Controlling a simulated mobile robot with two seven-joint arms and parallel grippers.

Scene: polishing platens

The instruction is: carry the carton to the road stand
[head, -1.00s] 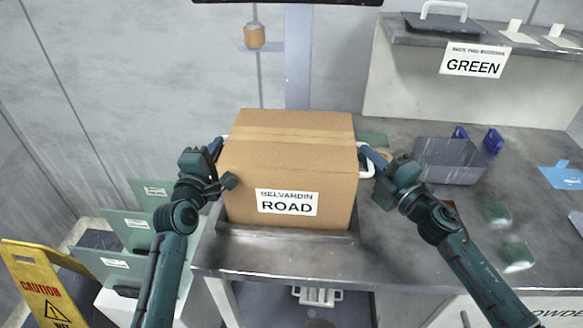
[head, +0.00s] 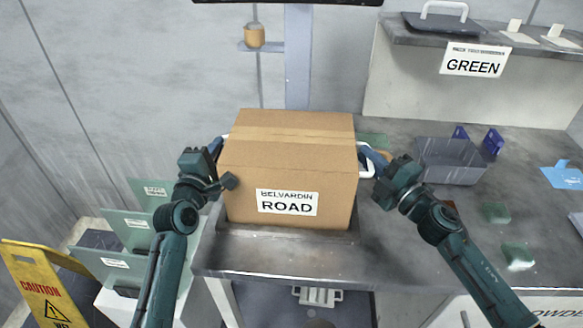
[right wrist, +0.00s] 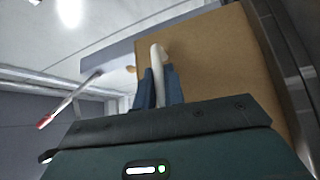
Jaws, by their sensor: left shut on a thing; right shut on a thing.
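A brown cardboard carton (head: 285,165) with a white label reading "BELVARDIN ROAD" sits upright at the front left of the grey bench. It has a white handle on each side. My left gripper (head: 217,150) is shut at the carton's left side, on its left handle, which is mostly hidden. My right gripper (head: 368,160) is shut on the white right handle. In the right wrist view the blue fingers of my right gripper (right wrist: 158,88) close around the white handle (right wrist: 157,60) beside the carton's side (right wrist: 205,65). I cannot tell which thing is the road stand.
The bench (head: 400,240) holds a grey bin (head: 448,165) and green blocks right of the carton. A shelf labelled "GREEN" (head: 475,60) stands behind. A yellow caution sign (head: 42,285) and labelled green panels (head: 125,228) stand at lower left.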

